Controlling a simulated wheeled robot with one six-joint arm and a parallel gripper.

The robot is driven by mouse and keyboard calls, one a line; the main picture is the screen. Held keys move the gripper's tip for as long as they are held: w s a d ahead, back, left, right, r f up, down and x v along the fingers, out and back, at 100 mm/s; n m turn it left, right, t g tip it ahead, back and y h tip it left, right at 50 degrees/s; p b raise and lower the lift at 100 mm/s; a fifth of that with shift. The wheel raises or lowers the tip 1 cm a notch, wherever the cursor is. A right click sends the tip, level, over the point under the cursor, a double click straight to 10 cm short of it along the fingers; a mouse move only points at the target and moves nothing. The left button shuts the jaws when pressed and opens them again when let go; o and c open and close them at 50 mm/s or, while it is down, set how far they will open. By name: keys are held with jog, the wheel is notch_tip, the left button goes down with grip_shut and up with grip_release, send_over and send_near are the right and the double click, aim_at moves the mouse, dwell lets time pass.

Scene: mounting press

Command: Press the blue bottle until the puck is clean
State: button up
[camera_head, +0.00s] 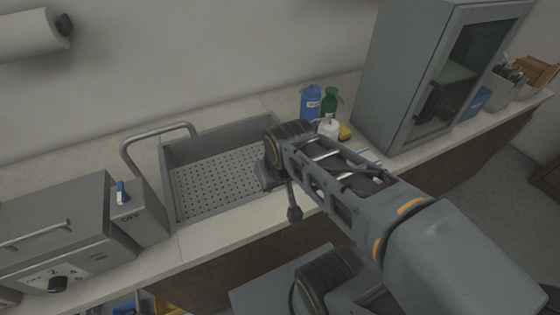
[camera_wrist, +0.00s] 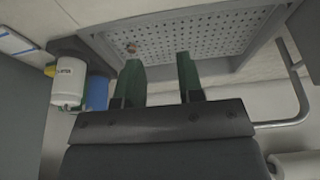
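The blue bottle (camera_head: 310,103) stands on the counter behind the right end of the sink. In the wrist view the blue bottle (camera_wrist: 97,93) is at the left, partly hidden behind a white bottle (camera_wrist: 68,84). A small reddish-brown round thing (camera_wrist: 131,47), perhaps the puck, lies on the sink's perforated floor. My gripper (camera_wrist: 158,58) has its two dark green fingers apart, with nothing visible between them. It faces the sink, clear of the blue bottle. In the head view my arm hides the gripper and part of the sink.
The sink (camera_head: 215,182) has a bent faucet (camera_head: 155,132) at its left. A green bottle (camera_head: 330,101), the white bottle (camera_head: 328,127) and a yellow item (camera_head: 345,132) crowd the blue bottle. A grey cabinet (camera_head: 400,80) stands to their right. A grey machine (camera_head: 65,235) stands left.

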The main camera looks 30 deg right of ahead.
grip_shut()
dwell(1.4)
